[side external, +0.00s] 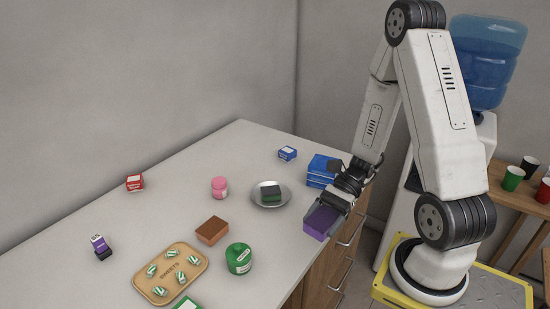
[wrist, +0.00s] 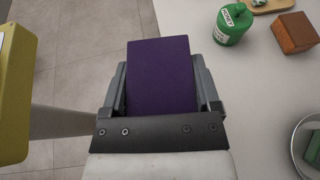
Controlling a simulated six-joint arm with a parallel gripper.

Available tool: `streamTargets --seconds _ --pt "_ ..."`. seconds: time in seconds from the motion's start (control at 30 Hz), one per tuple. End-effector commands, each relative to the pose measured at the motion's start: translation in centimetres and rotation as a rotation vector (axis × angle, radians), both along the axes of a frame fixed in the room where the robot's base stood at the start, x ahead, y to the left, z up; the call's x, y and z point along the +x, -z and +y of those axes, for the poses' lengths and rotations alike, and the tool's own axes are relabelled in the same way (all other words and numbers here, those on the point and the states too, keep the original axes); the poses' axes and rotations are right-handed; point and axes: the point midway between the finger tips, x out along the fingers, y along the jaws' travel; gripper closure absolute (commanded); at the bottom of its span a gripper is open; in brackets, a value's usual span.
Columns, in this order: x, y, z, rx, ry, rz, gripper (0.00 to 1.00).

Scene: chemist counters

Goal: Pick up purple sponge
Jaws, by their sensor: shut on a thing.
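The purple sponge (side external: 321,221) is held in my gripper (side external: 325,213) at the right edge of the counter in the side view. In the wrist view the purple sponge (wrist: 160,77) fills the space between the two grey fingers of my gripper (wrist: 162,88), which is shut on it. The wrist view shows floor to the left of the sponge and counter to its right. I cannot tell exactly how high the sponge is above the counter.
The counter (side external: 100,206) holds a brown sponge (side external: 212,231), a green jar (side external: 239,258), a metal plate (side external: 285,199) with a dark green sponge (side external: 270,194), a pink jar (side external: 219,187), blue boxes (side external: 321,171) and a wooden tray (side external: 148,287) of sweets. Its left part has free room.

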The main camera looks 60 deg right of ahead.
Motion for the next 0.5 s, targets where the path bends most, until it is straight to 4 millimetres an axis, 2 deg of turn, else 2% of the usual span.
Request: streamTargets --seconds 0.2,0.5 --pt "-2.0 -0.9 0.1 -0.001 0.001 -0.002 0.75" --pt "-2.7 -1.2 0.3 0.0 0.0 0.0 0.75"
